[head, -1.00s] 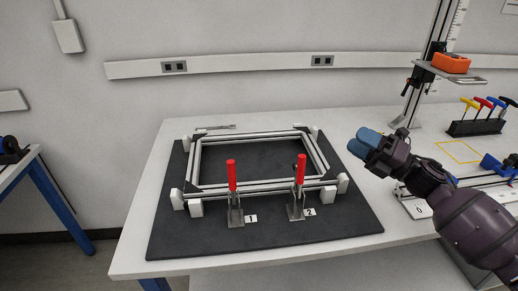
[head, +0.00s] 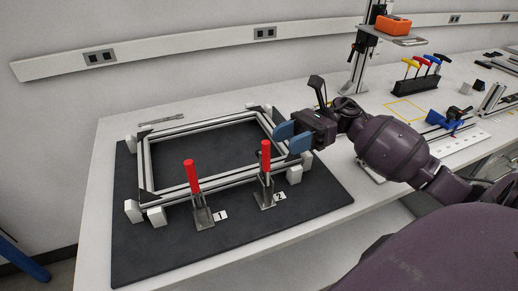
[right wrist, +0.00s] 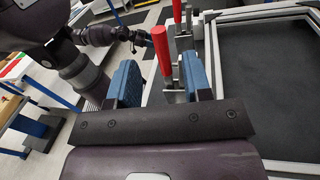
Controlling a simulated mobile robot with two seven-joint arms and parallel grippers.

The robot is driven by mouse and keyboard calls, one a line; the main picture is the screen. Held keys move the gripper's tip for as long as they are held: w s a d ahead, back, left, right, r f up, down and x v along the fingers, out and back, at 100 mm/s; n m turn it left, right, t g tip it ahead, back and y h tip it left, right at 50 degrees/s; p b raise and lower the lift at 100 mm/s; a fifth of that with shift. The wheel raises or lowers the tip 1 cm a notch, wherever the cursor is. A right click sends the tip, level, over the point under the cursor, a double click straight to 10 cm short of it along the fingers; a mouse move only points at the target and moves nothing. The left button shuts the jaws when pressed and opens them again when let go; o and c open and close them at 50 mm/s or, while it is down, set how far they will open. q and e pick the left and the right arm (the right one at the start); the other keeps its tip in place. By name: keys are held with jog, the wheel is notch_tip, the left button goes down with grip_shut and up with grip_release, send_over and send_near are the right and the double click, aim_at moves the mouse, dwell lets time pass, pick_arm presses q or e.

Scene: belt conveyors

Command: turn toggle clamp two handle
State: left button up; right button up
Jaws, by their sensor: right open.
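Toggle clamp two has an upright red handle (head: 265,155) on a metal base beside the label 2 (head: 280,196), at the front right of the frame. My right gripper (head: 290,137) is open, just right of this handle. In the right wrist view, the nearer red handle (right wrist: 163,52) stands between and beyond the open blue fingers of the right gripper (right wrist: 160,80). No contact shows. Toggle clamp one has an upright red handle (head: 192,176) beside the label 1. My left arm shows at the upper left of the wrist view; its jaw state is unclear.
An aluminium frame (head: 165,195) with white corner blocks lies on a black mat (head: 150,255) on the white table. A rack of coloured hex keys (head: 415,88) and an orange item (head: 393,25) on a stand are to the back right. The mat's front is clear.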

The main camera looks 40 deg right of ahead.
aim_at(266, 160)
jog(key=a, duration=0.7)
jog(key=shift+w+a+p, duration=0.2)
jog(key=shift+a+p, duration=0.15)
jog(key=shift+p, duration=0.1)
jog(key=shift+c, duration=0.3)
grip_shut()
